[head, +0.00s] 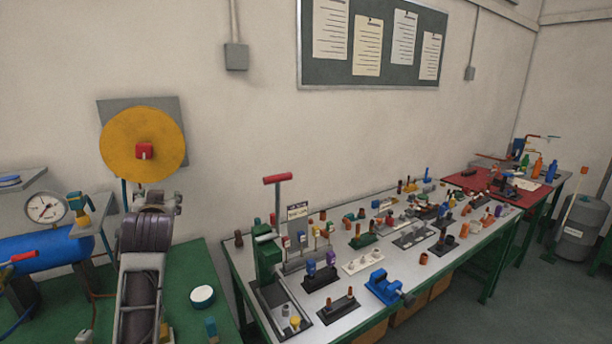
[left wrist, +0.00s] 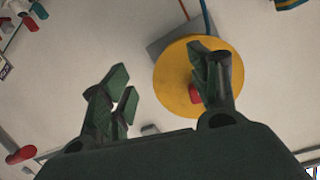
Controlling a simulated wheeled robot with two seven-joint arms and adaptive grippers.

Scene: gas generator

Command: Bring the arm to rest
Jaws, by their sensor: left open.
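My left arm rises from the bottom of the head view, and its gripper (head: 152,198) is raised above the green table at the left. In the left wrist view the gripper (left wrist: 163,78) is open, its two dark green fingers spread with nothing between them. A yellow disc (head: 118,142) with a red knob (head: 144,151) is on a grey plate on the wall beyond the gripper. In the left wrist view the right finger covers part of the yellow disc (left wrist: 176,95) and the red knob (left wrist: 195,94). My right gripper is not in view.
The green table (head: 190,270) holds a round white-topped item (head: 202,297). A blue tank (head: 45,248) with a pressure gauge (head: 46,208) stands left of my arm. A long workbench (head: 345,318) full of small fixtures and a red-handled green press (head: 267,250) is at right.

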